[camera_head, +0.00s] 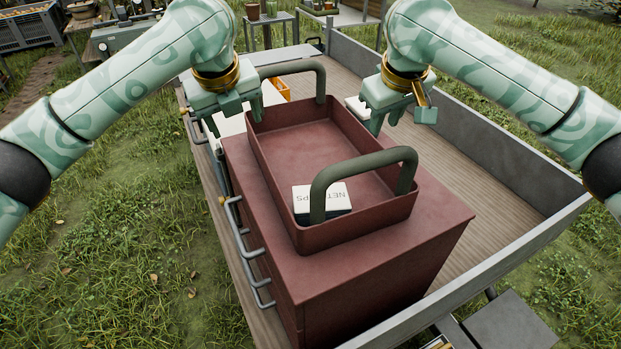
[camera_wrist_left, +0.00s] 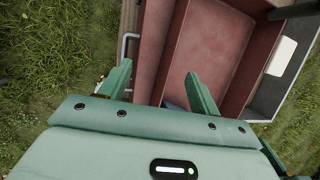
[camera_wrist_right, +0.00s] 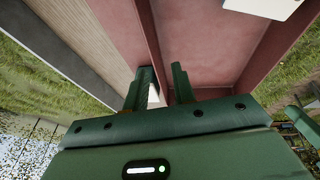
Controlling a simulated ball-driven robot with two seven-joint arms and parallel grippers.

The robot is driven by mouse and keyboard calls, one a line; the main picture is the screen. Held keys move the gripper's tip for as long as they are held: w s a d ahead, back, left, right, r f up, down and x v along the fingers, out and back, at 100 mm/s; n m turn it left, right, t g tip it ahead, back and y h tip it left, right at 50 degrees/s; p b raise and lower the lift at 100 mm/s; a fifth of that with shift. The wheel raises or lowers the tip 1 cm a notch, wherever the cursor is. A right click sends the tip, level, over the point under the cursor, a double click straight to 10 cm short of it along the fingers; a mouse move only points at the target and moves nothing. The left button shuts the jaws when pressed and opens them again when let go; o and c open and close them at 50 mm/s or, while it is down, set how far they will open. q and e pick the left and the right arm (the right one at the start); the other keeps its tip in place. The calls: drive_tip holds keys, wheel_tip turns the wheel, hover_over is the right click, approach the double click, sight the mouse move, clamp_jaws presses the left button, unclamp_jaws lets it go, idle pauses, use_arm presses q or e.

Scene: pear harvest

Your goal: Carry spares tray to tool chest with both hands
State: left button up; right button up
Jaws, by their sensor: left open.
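The spares tray (camera_head: 289,206) is a red open box with a dark green arched handle at each short end. It rests on top of the red tool chest (camera_head: 447,216). My left gripper (camera_head: 235,123) is open at the tray's left wall. In the left wrist view its fingers (camera_wrist_left: 160,88) are wide apart, with the wall between them. My right gripper (camera_head: 386,125) is at the opposite long wall. In the right wrist view its fingers (camera_wrist_right: 163,72) stand close together on either side of the wall; whether they press on it is unclear.
A white box (camera_head: 322,197) with printed letters lies inside the tray near the front handle. The chest stands on a wooden trailer bed (camera_head: 458,165) with raised grey sides (camera_head: 470,118). Benches and crates stand behind. Grass surrounds the trailer.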

use_arm(q)
drive_tip(key=v, duration=1.2)
use_arm(e)
drive_tip(key=shift+o, duration=0.3)
drive_tip(key=o, duration=0.7)
use_arm(q)
drive_tip(key=shift+w, duration=0.1)
use_arm(e)
drive_tip(key=shift+o, duration=0.2)
drive_tip(key=v, duration=1.2)
drive_tip(key=shift+r, duration=0.1)
